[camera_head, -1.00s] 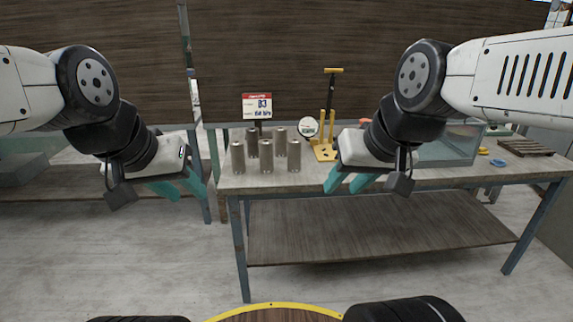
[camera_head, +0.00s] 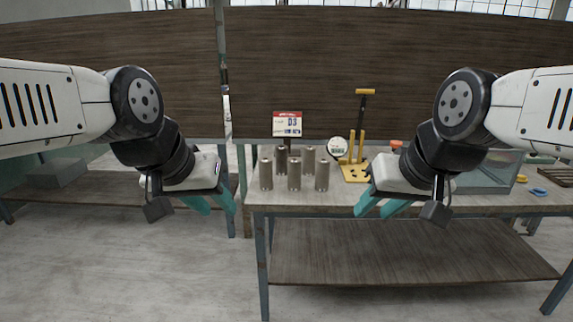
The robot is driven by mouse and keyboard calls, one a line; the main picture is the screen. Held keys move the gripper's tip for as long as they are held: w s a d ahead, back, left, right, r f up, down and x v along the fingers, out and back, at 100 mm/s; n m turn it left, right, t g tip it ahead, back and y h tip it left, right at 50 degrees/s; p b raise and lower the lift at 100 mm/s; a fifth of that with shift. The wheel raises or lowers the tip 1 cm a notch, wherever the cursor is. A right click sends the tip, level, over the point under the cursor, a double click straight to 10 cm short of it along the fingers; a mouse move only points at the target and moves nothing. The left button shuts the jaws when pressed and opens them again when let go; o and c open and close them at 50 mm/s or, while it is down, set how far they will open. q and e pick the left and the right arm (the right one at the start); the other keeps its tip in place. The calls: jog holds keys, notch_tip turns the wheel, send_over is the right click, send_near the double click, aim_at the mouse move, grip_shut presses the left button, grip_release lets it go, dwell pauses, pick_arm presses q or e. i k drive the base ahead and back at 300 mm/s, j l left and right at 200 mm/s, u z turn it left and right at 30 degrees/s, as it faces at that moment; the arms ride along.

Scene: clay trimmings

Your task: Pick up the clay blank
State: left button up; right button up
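Several grey-brown cylinders, which look like the clay blanks (camera_head: 294,175), stand upright in a cluster at the left end of the workbench (camera_head: 400,201). Which one is the task's blank I cannot tell. My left gripper (camera_head: 217,204) hangs left of the bench's left end, with its teal fingers apart and nothing between them. My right gripper (camera_head: 376,208) is in front of the bench, right of the cylinders, with its teal fingers apart and empty. Neither gripper touches a cylinder.
A sign marked D3 (camera_head: 287,124) stands behind the cylinders. A yellow-handled press-like tool (camera_head: 358,150) and a round white dial (camera_head: 338,146) are to their right. A clear bin (camera_head: 490,174) sits farther right. A lower shelf (camera_head: 400,252) runs under the bench.

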aim_at(281, 150)
jog(key=i+j, duration=0.4)
jog(key=i, duration=0.15)
jog(key=i+j, duration=0.45)
jog(key=i, duration=0.15)
jog(key=i+j, duration=0.4)
jog(key=i, duration=0.15)
jog(key=l+z, duration=0.05)
